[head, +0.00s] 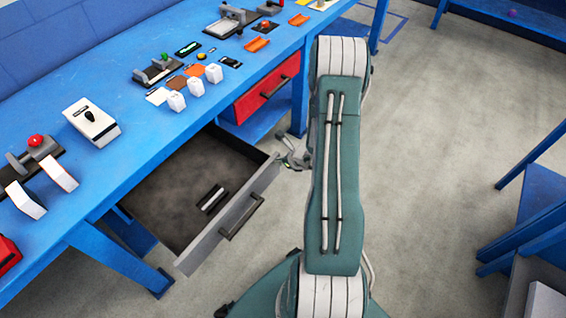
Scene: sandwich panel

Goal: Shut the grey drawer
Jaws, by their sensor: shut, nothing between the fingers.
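The grey drawer (228,220) is pulled well out from under the blue table, at the left of the head view. Its front panel carries a dark bar handle (241,217). A small dark and light object (212,198) lies on the drawer's floor. My gripper (287,161) is near the far right corner of the drawer front. It is shut and looks empty. Whether it touches the drawer cannot be told. My arm hides the floor to the right of the gripper.
The blue table (142,125) holds white rocker switches, a red button, sliders and several small parts. A red drawer (266,88) with a dark handle sits closed beyond the grey one. Blue furniture (530,220) stands at the right. The grey floor (440,130) between is clear.

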